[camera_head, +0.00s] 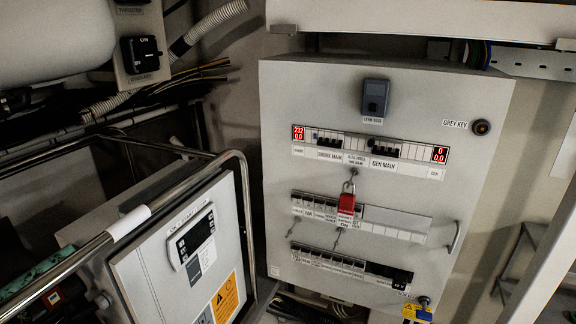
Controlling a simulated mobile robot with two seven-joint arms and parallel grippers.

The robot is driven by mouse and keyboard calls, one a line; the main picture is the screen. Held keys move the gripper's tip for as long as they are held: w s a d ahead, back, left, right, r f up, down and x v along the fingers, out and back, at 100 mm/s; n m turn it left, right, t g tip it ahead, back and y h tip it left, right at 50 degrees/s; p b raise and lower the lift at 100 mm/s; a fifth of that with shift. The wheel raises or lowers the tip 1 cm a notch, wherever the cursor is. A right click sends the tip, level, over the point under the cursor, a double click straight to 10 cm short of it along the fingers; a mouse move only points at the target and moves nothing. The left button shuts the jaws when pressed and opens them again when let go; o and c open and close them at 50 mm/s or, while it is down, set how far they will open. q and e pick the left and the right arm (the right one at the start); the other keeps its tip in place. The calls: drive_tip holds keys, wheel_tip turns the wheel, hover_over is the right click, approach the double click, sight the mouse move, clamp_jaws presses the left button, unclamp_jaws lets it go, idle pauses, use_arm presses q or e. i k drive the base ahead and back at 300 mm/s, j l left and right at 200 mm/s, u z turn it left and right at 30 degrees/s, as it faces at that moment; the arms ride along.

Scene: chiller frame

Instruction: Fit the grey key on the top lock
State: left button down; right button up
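The top lock (481,127) is a dark round cylinder at the upper right of the grey electrical panel (385,270), beside a label reading GREY KEY. A second round lock (424,300) sits at the panel's lower right corner. A yellow and blue tag (417,313) hangs just below it. A small key may be in that lower lock, but it is too small to tell. Neither of my grippers is in view.
A red padlock (346,203) hangs mid-panel among rows of breakers. A metal rail (248,210) and a controller box (180,260) stand at the lower left. A pale post (545,255) slants along the right edge. The space before the panel's right side looks clear.

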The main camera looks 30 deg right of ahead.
sight(481, 128)
drive_tip(key=z, duration=2.65)
drive_tip(key=u, duration=0.35)
drive_tip(key=i+l+u, duration=0.1)
drive_tip(key=u, duration=0.3)
drive_tip(key=l+u, duration=0.2)
drive_tip(key=u, duration=0.15)
drive_tip(key=i+l+u, duration=0.1)
drive_tip(key=l+u, duration=0.55)
drive_tip(key=l, duration=0.2)
drive_tip(key=l+u, duration=0.25)
drive_tip(key=l, duration=0.7)
drive_tip(key=i, duration=0.05)
